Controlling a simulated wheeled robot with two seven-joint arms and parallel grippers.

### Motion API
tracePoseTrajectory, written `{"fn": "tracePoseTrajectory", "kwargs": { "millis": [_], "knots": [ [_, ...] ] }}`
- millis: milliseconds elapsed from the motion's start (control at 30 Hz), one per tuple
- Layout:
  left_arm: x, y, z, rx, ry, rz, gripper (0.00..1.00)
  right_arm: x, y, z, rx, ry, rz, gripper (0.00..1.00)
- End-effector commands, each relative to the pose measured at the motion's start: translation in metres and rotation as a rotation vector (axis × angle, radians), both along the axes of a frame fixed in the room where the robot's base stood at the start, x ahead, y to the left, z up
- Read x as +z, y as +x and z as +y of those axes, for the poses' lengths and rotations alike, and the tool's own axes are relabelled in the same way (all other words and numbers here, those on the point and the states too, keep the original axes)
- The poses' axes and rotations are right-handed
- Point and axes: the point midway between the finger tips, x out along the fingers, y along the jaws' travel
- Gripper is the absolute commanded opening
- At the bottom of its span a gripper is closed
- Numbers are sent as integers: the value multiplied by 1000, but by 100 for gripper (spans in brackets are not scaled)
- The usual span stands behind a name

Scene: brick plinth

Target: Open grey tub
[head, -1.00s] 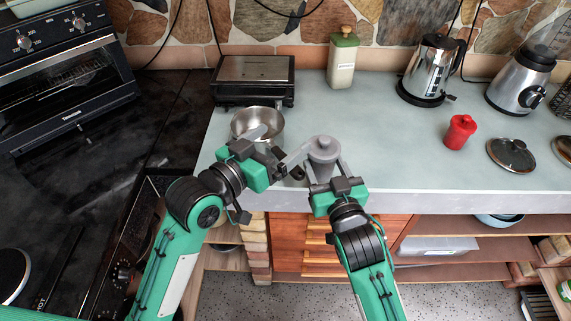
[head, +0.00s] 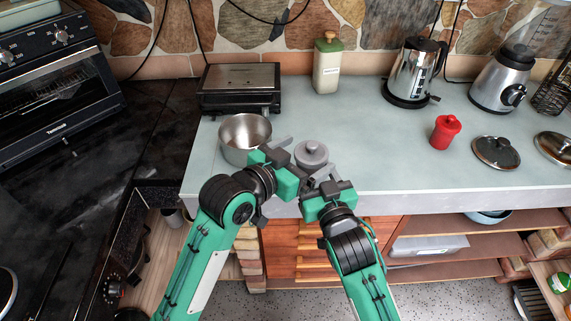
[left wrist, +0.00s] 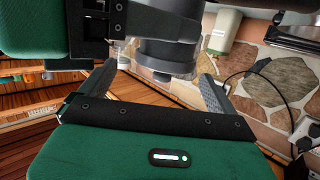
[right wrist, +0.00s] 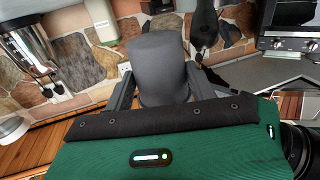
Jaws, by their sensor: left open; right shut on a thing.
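The grey tub (head: 311,157) is at the counter's front edge in the head view, upright, with its round knobbed lid (head: 312,147) on top. My right gripper (head: 320,178) is shut on the tub's body from the front. The right wrist view shows the tub (right wrist: 158,68) between its fingers. My left gripper (head: 294,162) is open at the tub's left side. In the left wrist view the tub (left wrist: 165,58) shows just beyond its spread fingers.
A green-lidded jar (head: 327,65) and kettle (head: 413,75) stand behind. The counter's middle is clear.

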Motion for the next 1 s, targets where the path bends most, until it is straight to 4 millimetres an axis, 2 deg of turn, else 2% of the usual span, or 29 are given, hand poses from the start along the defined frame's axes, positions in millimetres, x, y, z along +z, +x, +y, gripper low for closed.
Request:
{"fn": "tracePoseTrajectory", "kwargs": {
  "millis": [233, 633, 900, 1000],
  "knots": [
    [-6, 22, -21, 0, 0, 0, 94, 1, 0, 0, 0, 1, -2, 16],
    [-8, 27, -26, 0, 1, -1, 94, 1, 0, 0, 0, 1, -2, 16],
    [-8, 26, -26, -2, 0, 0, 41, 1, 0, 0, 0, 1, -2, 16],
    [-8, 26, -27, -4, -1, 1, 41, 1, 0, 0, 0, 1, -2, 16]
  ]
}}
